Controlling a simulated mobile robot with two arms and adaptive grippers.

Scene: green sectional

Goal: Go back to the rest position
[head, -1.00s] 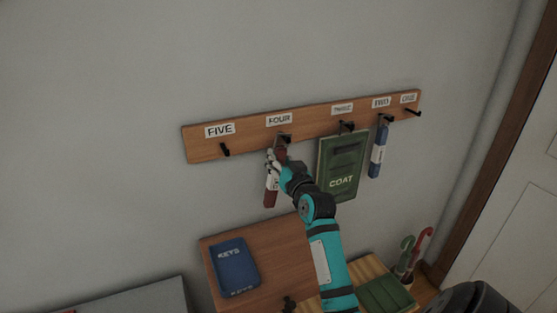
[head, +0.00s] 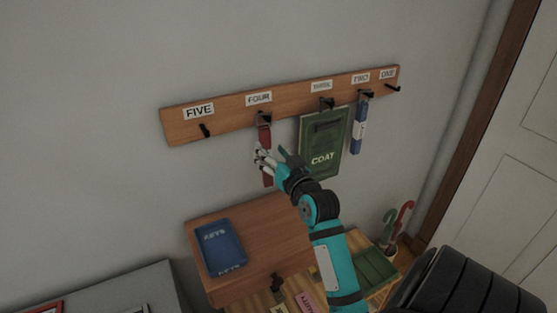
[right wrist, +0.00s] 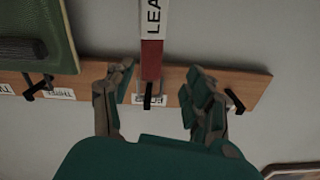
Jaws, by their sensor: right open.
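My right gripper (head: 268,160) is open in front of the red item (head: 265,138) hanging from the hook under FOUR on the wooden rack (head: 232,117). In the right wrist view the red item (right wrist: 152,58), with a white label reading "LEA", shows between the spread fingers of the right gripper (right wrist: 158,92). I cannot tell whether a finger touches it. My left gripper is not in view.
A green COAT bag (head: 321,145) hangs under THREE and a blue item (head: 359,130) under TWO. The hooks under FIVE and ONE are bare. A blue KEYS tray (head: 221,247) sits on a wooden top below. Umbrellas (head: 397,222) stand near the door.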

